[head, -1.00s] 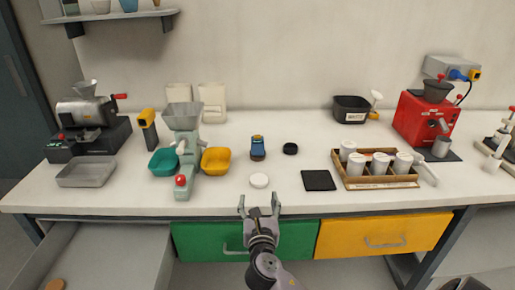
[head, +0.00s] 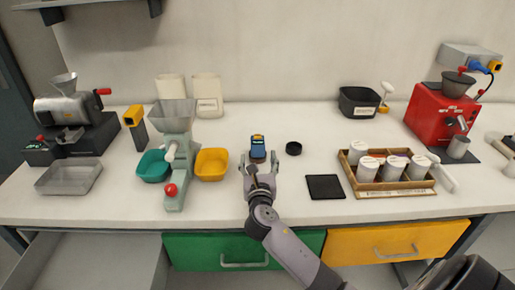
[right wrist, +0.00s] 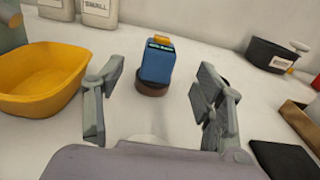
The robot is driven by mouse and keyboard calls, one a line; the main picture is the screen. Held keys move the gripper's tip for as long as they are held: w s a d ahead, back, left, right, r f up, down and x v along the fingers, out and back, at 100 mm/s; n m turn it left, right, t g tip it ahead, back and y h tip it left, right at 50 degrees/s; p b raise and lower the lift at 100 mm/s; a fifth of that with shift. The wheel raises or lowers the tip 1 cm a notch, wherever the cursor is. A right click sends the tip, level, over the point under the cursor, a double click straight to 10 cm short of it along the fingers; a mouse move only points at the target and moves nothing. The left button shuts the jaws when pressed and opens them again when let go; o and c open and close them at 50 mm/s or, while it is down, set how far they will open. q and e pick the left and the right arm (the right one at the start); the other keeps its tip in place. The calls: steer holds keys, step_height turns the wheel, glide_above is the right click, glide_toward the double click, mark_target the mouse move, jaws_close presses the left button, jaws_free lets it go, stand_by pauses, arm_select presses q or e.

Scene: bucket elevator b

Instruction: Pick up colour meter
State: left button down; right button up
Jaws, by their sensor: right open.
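The colour meter appears to be the small blue device (head: 258,144) with an orange-yellow top, upright on a dark brown round base on the bench. In the right wrist view the meter (right wrist: 157,64) stands ahead between the fingers, its base (right wrist: 152,88) showing below it. My right gripper (head: 258,162) is open and empty, its fingertips just in front of the meter on either side. No contact shows. In the right wrist view the open fingers (right wrist: 158,82) frame the meter. My left gripper is not in view.
A yellow bowl (head: 212,164) and green-grey mill (head: 174,150) stand left of the meter. A wooden tray (head: 393,191) holds several white jars. Two pale containers (head: 208,96) stand behind.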

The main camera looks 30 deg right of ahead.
mark_target(258, 139)
steer(key=x, duration=0.5)
steer(key=shift+f, duration=0.1)
steer(key=shift+w+d, duration=0.15)
steer(key=shift+w, duration=0.15)
steer(key=x, duration=0.5)
steer(key=shift+r, duration=0.25)
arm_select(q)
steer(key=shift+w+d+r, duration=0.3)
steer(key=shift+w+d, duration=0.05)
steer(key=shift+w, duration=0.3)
arm_select(e)
steer(key=shift+s, duration=0.1)
steer(key=shift+c, duration=0.2)
steer(key=shift+c, duration=0.6)
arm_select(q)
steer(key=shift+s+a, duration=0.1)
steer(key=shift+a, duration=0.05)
arm_select(e)
steer(key=shift+r, duration=0.1)
jaws_close()
